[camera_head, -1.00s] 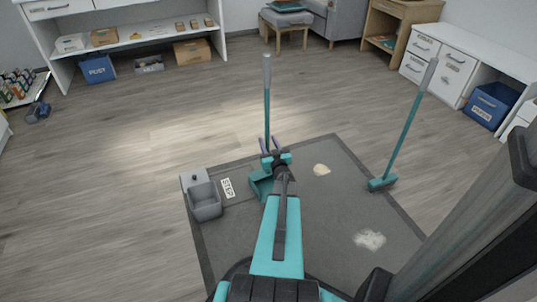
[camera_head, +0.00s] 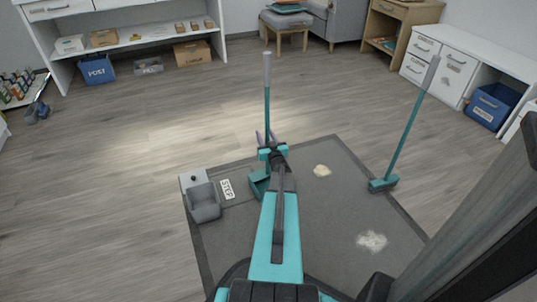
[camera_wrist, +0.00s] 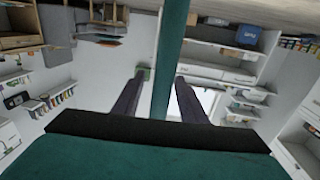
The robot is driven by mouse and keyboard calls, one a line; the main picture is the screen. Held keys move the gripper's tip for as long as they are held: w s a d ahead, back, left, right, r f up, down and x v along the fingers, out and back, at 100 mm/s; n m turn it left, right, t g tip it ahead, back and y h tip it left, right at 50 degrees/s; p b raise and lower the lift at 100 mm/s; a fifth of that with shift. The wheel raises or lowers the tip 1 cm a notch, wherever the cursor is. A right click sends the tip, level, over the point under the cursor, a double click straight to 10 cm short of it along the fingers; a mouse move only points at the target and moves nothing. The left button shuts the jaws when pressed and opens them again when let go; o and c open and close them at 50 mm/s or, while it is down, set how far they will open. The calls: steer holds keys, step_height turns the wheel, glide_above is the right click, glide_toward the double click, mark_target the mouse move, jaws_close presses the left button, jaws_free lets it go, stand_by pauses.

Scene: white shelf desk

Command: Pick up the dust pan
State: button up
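The dust pan (camera_head: 258,186) is teal and stands on the dark mat, with its tall upright handle (camera_head: 267,105) ending in a grey grip. My gripper (camera_head: 266,138) is at the lower part of the handle and hides part of the pan. In the wrist view, my gripper's dark fingers (camera_wrist: 161,80) are apart. The teal handle (camera_wrist: 172,40) runs between them, close to the right finger, with a visible gap to the left finger. The pan itself does not show in the wrist view.
A teal broom (camera_head: 383,184) stands tilted on the mat (camera_head: 320,220) at right. A grey bin (camera_head: 203,203) and a STEP label (camera_head: 227,189) are left of the pan. Pale debris piles (camera_head: 321,170) lie on the mat. The floor beyond is mostly clear.

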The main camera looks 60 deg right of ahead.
jaws_close()
stand_by(1.4)
